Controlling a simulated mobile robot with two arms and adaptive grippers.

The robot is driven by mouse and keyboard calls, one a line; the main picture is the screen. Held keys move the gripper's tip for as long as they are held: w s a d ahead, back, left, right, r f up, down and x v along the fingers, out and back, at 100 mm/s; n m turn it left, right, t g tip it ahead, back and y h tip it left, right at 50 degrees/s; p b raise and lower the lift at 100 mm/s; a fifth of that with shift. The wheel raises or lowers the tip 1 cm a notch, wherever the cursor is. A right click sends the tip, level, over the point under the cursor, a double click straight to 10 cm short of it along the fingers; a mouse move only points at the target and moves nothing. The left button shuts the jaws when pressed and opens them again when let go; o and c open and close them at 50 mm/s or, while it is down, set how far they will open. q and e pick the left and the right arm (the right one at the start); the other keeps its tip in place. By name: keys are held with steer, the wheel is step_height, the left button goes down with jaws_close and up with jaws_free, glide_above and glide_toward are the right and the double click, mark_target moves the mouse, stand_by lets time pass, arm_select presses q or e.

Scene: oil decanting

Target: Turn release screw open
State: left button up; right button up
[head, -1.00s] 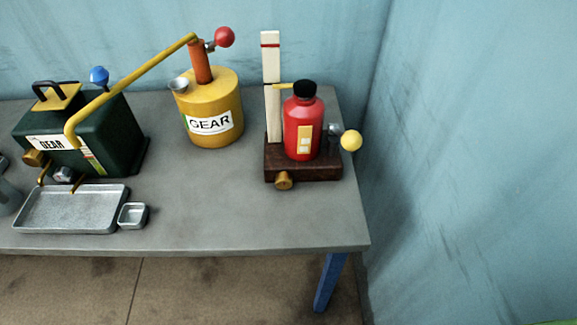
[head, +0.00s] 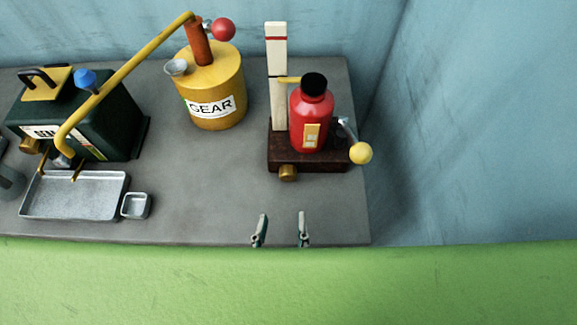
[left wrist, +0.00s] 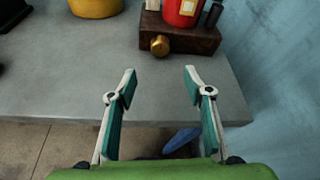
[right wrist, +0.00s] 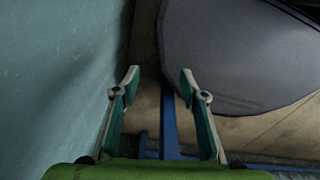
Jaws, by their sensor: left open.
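The release screw is likely the brass knob (head: 288,172) on the front of a dark wooden base (head: 330,163), at the right of the table. It also shows in the left wrist view (left wrist: 160,45), ahead of the fingers and midway between them. A red bottle (head: 312,120) with a black cap stands on the base. My left gripper (head: 281,230) is open and empty at the table's front edge, below and apart from the knob. My right gripper (right wrist: 159,82) is open and empty, away from the knob, with the floor behind it.
A yellow GEAR can (head: 212,95) and a dark green GEAR box (head: 115,125) stand to the left. A metal tray (head: 80,216) and a small dish (head: 136,206) lie in front. A yellow-ball lever (head: 360,153) sticks out right. The table (head: 215,190) is clear before the base.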

mark_target(288, 178)
arm_select(q)
steer(key=x, duration=0.2)
steer(key=shift+w, duration=0.3)
steer(key=p+x, duration=0.1)
steer(key=x, duration=0.5)
steer(key=shift+w+p, duration=0.15)
steer(key=shift+p, duration=0.15)
steer(key=x, duration=0.3)
steer(key=shift+w+f, duration=0.25)
steer(key=shift+w, duration=0.05)
steer(key=shift+w+f, duration=0.15)
steer(key=shift+w, duration=0.2)
steer(key=shift+w+f, duration=0.1)
arm_select(e)
steer(key=shift+w+a+r, duration=0.1)
steer(key=shift+w+r, duration=0.05)
steer(key=shift+r, duration=0.4)
steer(key=shift+w+a+r, duration=0.1)
steer(key=shift+r, duration=0.4)
arm_select(q)
steer(key=shift+p, duration=0.3)
steer(key=c, duration=1.1)
arm_select(e)
steer(key=shift+r, duration=0.1)
